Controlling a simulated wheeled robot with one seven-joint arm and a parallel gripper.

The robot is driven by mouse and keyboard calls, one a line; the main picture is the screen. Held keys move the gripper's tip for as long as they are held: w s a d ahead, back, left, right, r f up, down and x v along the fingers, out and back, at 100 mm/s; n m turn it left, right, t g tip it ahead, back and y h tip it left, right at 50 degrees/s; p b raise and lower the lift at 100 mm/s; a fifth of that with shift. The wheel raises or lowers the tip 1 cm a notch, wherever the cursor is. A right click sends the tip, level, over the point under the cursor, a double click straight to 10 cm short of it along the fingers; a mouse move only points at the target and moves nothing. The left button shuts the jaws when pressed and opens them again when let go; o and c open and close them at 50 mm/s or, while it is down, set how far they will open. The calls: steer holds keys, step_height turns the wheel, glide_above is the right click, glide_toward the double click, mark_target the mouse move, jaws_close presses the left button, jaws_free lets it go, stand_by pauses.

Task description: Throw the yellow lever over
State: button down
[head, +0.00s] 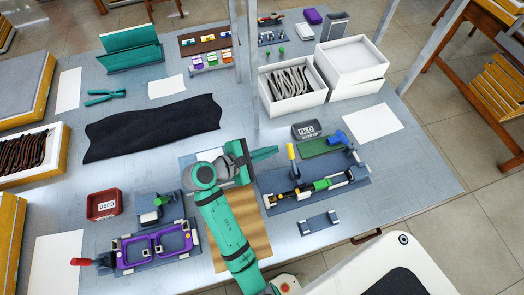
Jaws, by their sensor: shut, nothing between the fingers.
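The yellow lever (291,152) stands nearly upright on the dark blue-grey fixture (350,188) right of the table's middle. Its yellow grip is at the top, and its stem runs down to the fixture's row of parts. A bright green part (322,184) lies in that row, right of the lever's foot. My gripper (276,153) is at the end of my green arm, just left of the lever's grip in the picture. Its fingers are shut and look empty, pointing right. I cannot tell whether the fingertips touch the lever.
A green board with a blue-handled tool (341,137) lies behind the fixture, by a grey "OLD" tray (306,130). A white box of frames (293,84) stands farther back. Purple glasses (159,246) sit in a holder at front left. A small block (318,223) lies in front.

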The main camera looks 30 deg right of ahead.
mark_target(292, 158)
steer(key=shift+x, duration=2.25)
steer(key=shift+s, duration=0.1)
